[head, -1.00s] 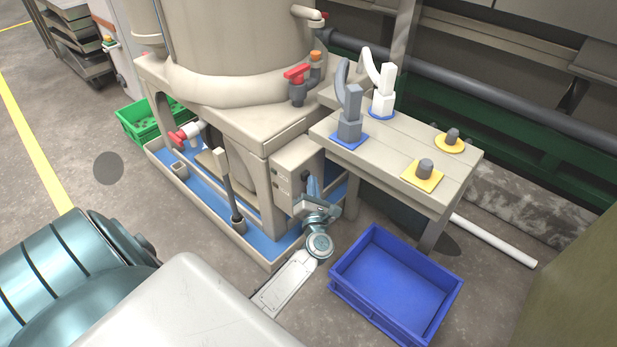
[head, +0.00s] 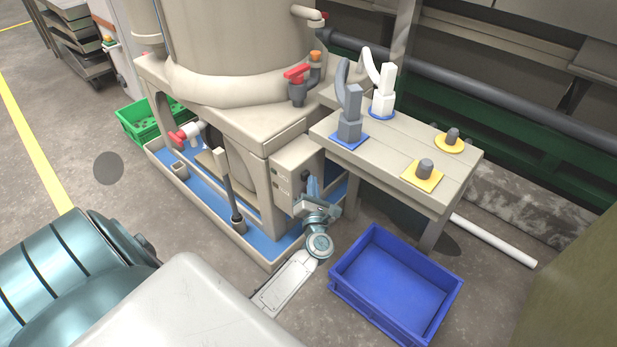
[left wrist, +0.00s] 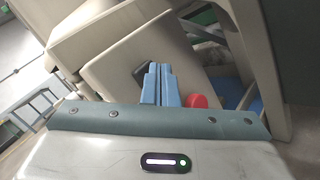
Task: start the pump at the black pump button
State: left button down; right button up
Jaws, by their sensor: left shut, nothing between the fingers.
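A beige control box (head: 289,168) is fixed to the tank stand, left of the side table. The black pump button (head: 306,175) shows as a small dark spot on its face, right by my fingertips. In the left wrist view the black button (left wrist: 140,73) is just left of the blue fingers and partly covered by them. A round red button (left wrist: 197,101) is to their right. My left gripper (head: 313,183) is shut and empty, with its fingertips at the box face. I cannot tell whether they touch the button. My right gripper is not in view.
A blue crate (head: 342,291) stands on the floor right of my left arm. The side table (head: 385,150) holds grey and white fittings. A blue-floored drip tray (head: 208,211) runs under the tank stand, with an upright post (head: 229,190). A green crate (head: 130,128) is at left.

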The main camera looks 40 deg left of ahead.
pick_arm(q)
jog(key=shift+a, duration=0.1)
dwell(0.4)
jog(key=shift+a, duration=0.35)
jog(key=shift+d, duration=0.4)
jog(key=d, duration=0.6)
jog(key=shift+s+b, duration=0.25)
jog(key=shift+b, duration=0.05)
